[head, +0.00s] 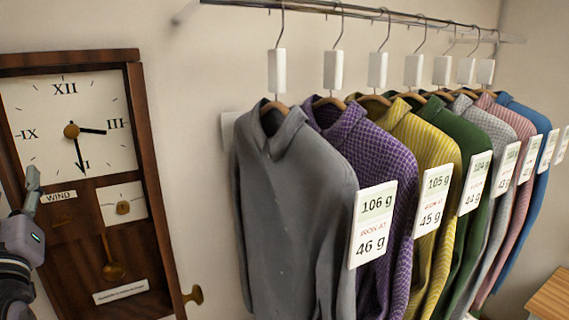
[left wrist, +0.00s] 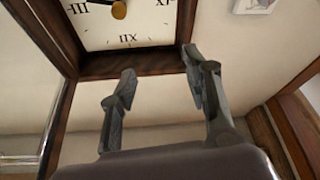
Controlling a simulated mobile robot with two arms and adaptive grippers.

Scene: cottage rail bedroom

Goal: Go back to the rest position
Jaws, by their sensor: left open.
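My left gripper (left wrist: 158,88) is open and empty in the left wrist view, its two fingers apart in front of the clock's frame and the wall. In the head view my left gripper (head: 33,190) is at the left edge, in front of the left side of the wooden clock (head: 150,180). The clock has a white dial with Roman numerals and a small lower dial; its frame also shows in the left wrist view (left wrist: 130,65), upside down. I cannot tell whether the gripper touches the clock. My right gripper is not in view.
A metal rail (head: 385,14) carries several shirts on hangers, the nearest a grey shirt (head: 295,200), with weight tags (head: 372,225) on their sides. A brass knob (head: 193,295) sticks out at the clock's lower right. A wooden furniture corner (head: 552,298) is at the bottom right.

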